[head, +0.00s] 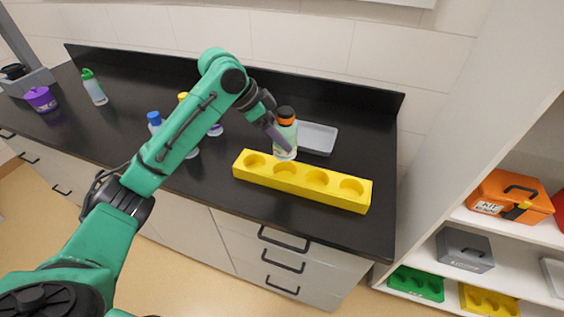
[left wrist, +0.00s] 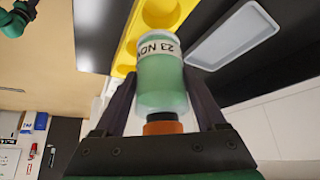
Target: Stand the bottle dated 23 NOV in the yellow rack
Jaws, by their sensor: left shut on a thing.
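The bottle dated 23 NOV (left wrist: 160,75) has pale green contents, a white label and an orange cap with a dark neck. My left gripper (left wrist: 165,100) is shut on it, with a finger on each side. In the head view the bottle (head: 284,139) is upright behind the yellow rack (head: 302,183), and my left gripper (head: 280,137) reaches it from the left. Whether its base touches the counter is unclear. The yellow rack has a row of several round holes, all empty. It also shows beyond the bottle in the left wrist view (left wrist: 128,45). My right gripper is not in view.
A grey tray (head: 318,138) lies right of the bottle. Blue-capped (head: 154,119) and green-capped (head: 94,88) bottles and a purple tub (head: 41,99) stand further left; my arm partly hides others. Shelves at right hold an orange kit case (head: 508,197) and green and yellow racks.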

